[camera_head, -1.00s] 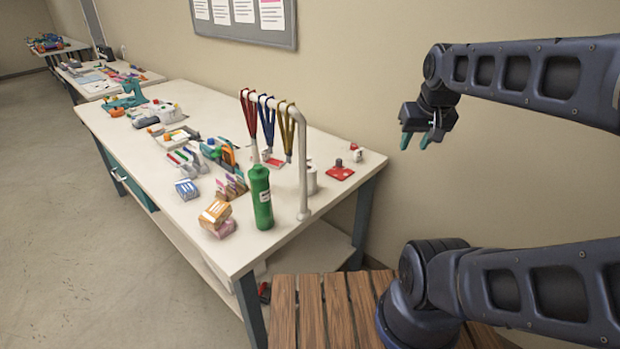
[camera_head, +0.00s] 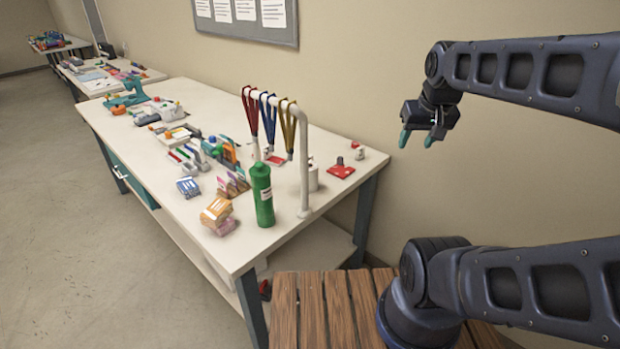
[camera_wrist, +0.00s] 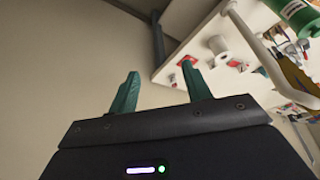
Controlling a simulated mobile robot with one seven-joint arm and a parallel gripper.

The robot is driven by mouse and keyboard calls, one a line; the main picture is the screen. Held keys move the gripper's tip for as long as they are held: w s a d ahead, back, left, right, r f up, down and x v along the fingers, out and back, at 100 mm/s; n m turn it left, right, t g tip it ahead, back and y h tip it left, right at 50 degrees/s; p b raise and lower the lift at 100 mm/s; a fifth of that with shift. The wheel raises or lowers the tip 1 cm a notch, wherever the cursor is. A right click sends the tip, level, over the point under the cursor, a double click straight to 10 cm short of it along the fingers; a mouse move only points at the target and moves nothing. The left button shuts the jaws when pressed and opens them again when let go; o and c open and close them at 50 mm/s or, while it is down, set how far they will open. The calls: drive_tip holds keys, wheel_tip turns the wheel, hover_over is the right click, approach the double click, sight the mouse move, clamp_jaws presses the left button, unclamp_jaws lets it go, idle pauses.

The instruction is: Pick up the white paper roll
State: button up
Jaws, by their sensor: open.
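The white paper roll (camera_wrist: 219,47) stands on the white table near its edge in the wrist view, to the right of my fingers. In the head view the roll (camera_head: 313,181) is partly hidden behind the white post of the lanyard stand. My gripper (camera_head: 417,140) hangs in the air to the right of the table, apart from the roll. Its two green fingers are spread, with nothing between them in the wrist view (camera_wrist: 160,72).
A green bottle (camera_head: 262,195) stands in front of the white lanyard stand (camera_head: 304,165), close to the roll. A red stamp-like item (camera_head: 341,170) lies to the right. Boxes (camera_head: 217,212) and tools crowd the table's left part. A wooden slatted surface (camera_head: 325,310) is below.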

drive_tip(key=o, duration=0.8)
drive_tip(key=shift+w, duration=0.1)
